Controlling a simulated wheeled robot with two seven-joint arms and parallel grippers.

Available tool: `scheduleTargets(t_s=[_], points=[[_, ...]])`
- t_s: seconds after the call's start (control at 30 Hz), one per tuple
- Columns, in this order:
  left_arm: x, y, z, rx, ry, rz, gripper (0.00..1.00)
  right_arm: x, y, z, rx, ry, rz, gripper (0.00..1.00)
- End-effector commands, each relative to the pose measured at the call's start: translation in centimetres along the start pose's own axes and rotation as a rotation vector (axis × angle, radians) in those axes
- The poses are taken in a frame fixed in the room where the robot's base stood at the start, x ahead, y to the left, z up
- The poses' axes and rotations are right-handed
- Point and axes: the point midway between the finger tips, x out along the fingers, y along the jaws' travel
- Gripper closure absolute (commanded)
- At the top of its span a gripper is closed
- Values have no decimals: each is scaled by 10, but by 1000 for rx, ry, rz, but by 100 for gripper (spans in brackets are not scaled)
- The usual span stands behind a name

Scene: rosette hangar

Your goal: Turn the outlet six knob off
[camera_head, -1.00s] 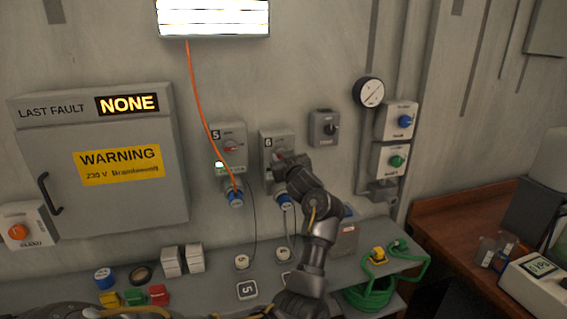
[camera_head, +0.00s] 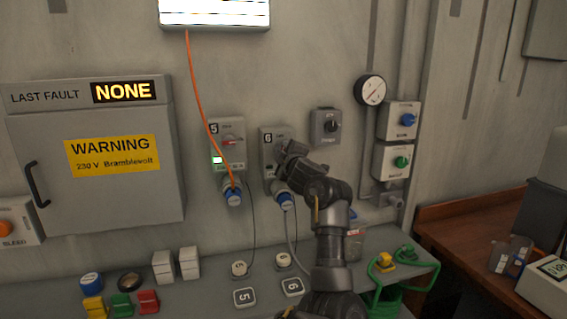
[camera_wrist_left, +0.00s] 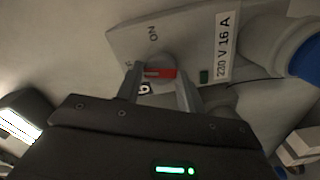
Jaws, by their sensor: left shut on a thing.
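The outlet six box (camera_head: 268,137) is a grey wall box marked 6, right of the outlet five box. A blue plug (camera_head: 285,200) sits in its lower end. My left gripper (camera_head: 282,155) is at the front of this box and hides its knob in the head view. In the left wrist view, the red outlet six knob (camera_wrist_left: 158,72) lies between the two fingertips, and my left gripper (camera_wrist_left: 158,85) is shut on it. The word ON shows on the box beyond the knob; a second label beside a finger is partly hidden. My right gripper is out of view.
The outlet five box (camera_head: 228,138) stands close on the left, with an orange cable (camera_head: 207,120) running down to its plug. A grey switch box (camera_head: 325,126) is on the right. Below, a shelf (camera_head: 210,285) carries coloured blocks and number tags.

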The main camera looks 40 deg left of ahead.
Motion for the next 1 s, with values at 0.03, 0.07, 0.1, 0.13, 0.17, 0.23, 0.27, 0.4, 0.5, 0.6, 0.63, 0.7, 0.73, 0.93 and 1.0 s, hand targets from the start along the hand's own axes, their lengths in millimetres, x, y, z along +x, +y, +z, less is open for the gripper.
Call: scheduleTargets(t_s=[0.03, 0.07, 0.1, 0.13, 0.17, 0.23, 0.27, 0.4, 0.5, 0.6, 0.63, 0.7, 0.73, 0.93, 1.0], points=[[0, -3, 2, -37, -1, 1, 85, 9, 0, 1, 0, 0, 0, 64], [0, -3, 2, -59, -1, 1, 85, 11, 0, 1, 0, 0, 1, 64], [0, -4, 2, -85, -1, 0, 85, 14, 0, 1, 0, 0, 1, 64], [0, -3, 2, -105, -1, 0, 85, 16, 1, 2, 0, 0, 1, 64], [0, -3, 2, -122, -1, 0, 85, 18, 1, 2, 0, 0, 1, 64], [0, -3, 2, -160, -1, 0, 85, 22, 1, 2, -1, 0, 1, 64], [0, -3, 2, -174, -2, 0, 85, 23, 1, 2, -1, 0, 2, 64], [0, -2, 2, -228, -2, 0, 85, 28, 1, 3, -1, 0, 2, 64], [0, -2, 1, -251, -2, -1, 85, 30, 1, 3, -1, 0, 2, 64], [0, -1, 1, -266, -2, -1, 85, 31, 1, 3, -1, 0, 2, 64], [0, -1, 1, -269, -2, -1, 85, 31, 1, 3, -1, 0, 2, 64], [0, -1, 1, -273, -2, -1, 85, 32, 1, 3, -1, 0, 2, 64], [0, -1, 1, -275, -2, -1, 85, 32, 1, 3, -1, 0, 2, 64], [0, -1, 1, -276, -2, -2, 85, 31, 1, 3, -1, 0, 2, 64], [0, -1, 1, -276, -2, -2, 85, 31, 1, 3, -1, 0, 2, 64]])
